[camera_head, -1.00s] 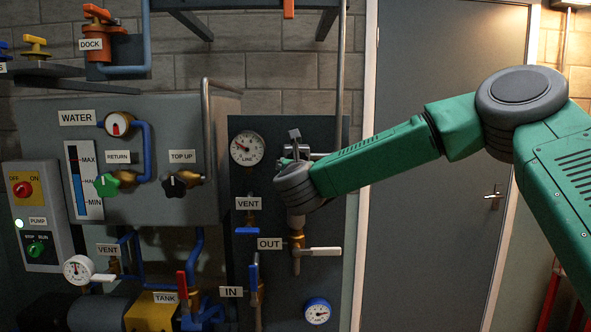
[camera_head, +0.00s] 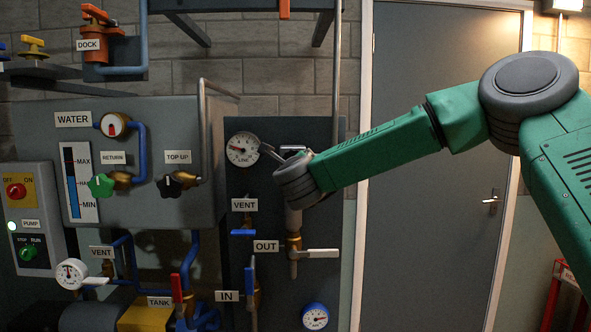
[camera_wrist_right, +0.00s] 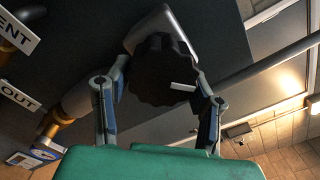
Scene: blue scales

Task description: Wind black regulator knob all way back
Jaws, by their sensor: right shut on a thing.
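The black regulator knob (camera_wrist_right: 158,72) shows in the right wrist view as a dark, scalloped disc with a white mark on its right side. My right gripper (camera_wrist_right: 161,76) has one finger on each side of it and is shut on it. In the head view the same gripper (camera_head: 272,155) is at the dark panel, just right of the LINE gauge (camera_head: 243,149). One finger points up and left toward the gauge. The knob is hidden there behind my wrist. My left gripper is not in view.
Below my right gripper is the white-handled OUT valve (camera_head: 318,253). The blue VENT handle (camera_head: 243,232) is below left. The black TOP UP knob (camera_head: 170,186) and green RETURN knob (camera_head: 101,185) are farther left. A grey door (camera_head: 440,120) stands right.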

